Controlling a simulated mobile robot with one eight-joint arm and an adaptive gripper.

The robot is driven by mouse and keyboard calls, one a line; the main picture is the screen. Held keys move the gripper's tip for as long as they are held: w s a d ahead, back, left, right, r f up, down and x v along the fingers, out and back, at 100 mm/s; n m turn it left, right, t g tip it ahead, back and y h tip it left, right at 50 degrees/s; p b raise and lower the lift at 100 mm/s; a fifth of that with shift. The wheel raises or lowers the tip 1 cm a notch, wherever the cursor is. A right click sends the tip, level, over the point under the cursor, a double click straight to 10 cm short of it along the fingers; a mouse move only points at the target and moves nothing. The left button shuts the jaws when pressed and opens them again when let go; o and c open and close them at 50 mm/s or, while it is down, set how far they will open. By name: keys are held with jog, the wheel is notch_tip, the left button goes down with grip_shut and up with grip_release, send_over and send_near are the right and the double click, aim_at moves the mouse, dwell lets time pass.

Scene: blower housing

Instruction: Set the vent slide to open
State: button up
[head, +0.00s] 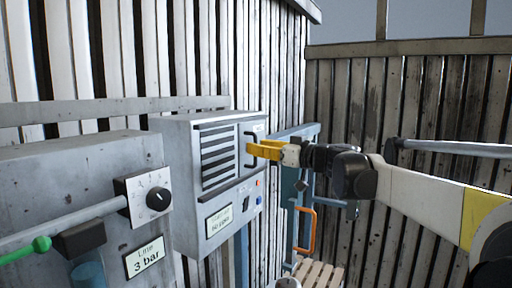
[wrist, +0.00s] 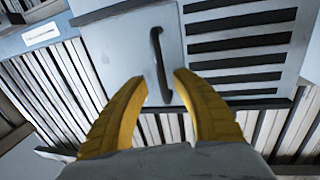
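The vent slide is a pale grey plate (head: 242,155) with a black bar handle (wrist: 157,55), on the front of a grey housing (head: 180,180). Dark horizontal vent slots (head: 217,155) show beside the plate, left of it in the head view and right of it in the wrist view. My gripper (head: 252,150) has yellow fingers and reaches the handle from the right in the head view. In the wrist view my gripper (wrist: 161,80) is open, with the handle's lower end showing between the fingertips. I cannot tell whether either finger touches it.
A black dial (head: 157,199) and a "3 bar" label (head: 145,257) are on the grey cabinet at left. A green-ended lever (head: 40,244) is at lower left. An orange handle (head: 308,232) hangs below my gripper, near a blue frame (head: 290,190).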

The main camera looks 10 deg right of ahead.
jog(key=v, duration=1.1)
jog(key=shift+d, duration=0.15)
jog(key=s+a+f+m+g+h+b, duration=0.15)
jog(key=s+f+b, duration=0.4)
jog(key=f, duration=0.55)
jog(key=s+a+f+m+g+h+b, duration=0.1)
jog(key=s+a+f+g+b, duration=0.2)
jog(key=f+b, duration=0.6)
jog(key=s+a+f+m+h+b, duration=0.15)
jog(key=s+a+f+b, duration=0.35)
jog(key=f, duration=0.9)
jog(key=s+d+f+m+h+b, duration=0.1)
jog(key=s+f+b, duration=0.4)
jog(key=f, duration=0.7)
jog(key=s+d+f+m+g+h+b, duration=0.1)
jog(key=s+d+f+h+b, duration=0.3)
jog(key=f, duration=0.8)
jog(key=s+d+f+m+g+h+b, duration=0.1)
jog(key=s+d+f+b, duration=0.3)
jog(key=s+f+b, duration=0.4)
notch_tip(320, 180, down, 4)
jog(key=shift+d+r+m+h+b, duration=0.1)
jog(key=shift+d+m+h+b, duration=0.45)
jog(key=shift+h, duration=0.35)
jog(key=shift+s+a, duration=0.15)
